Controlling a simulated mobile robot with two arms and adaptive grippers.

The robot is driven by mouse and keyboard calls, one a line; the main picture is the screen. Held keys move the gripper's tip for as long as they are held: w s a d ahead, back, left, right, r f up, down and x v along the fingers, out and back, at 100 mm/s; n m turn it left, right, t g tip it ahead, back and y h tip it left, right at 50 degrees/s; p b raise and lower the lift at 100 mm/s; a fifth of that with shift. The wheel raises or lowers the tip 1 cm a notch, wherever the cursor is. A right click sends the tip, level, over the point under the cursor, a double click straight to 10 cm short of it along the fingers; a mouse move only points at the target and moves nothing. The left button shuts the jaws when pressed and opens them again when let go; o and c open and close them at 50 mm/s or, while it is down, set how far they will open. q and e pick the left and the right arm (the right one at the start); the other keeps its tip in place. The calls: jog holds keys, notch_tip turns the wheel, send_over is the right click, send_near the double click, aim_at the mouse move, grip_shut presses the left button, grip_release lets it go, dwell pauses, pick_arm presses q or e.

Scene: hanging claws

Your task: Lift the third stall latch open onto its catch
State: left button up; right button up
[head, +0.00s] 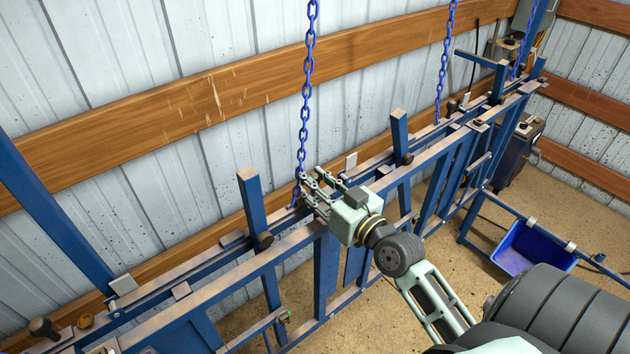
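The stall row is a long blue steel frame (200,290) running from lower left to upper right. Blue upright levers with worn ends stand on it, one left of my gripper (252,208) and one right of it (400,132). I cannot tell which part is the third stall latch. My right gripper (306,190) is over the top rails between these levers, its fingers at the lower end of a hanging blue chain (308,75). Whether the fingers are open or shut on anything is unclear. The catch is not distinguishable. My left gripper is not in view.
More blue chains hang farther along, one at the upper right (445,60). A corrugated wall with wooden boards (190,105) stands close behind the frame. A blue trough (535,248) is on the right. Sandy floor (400,325) lies in front.

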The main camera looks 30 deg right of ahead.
jog(key=shift+d+f, duration=0.1)
jog(key=shift+d, duration=0.05)
grip_shut()
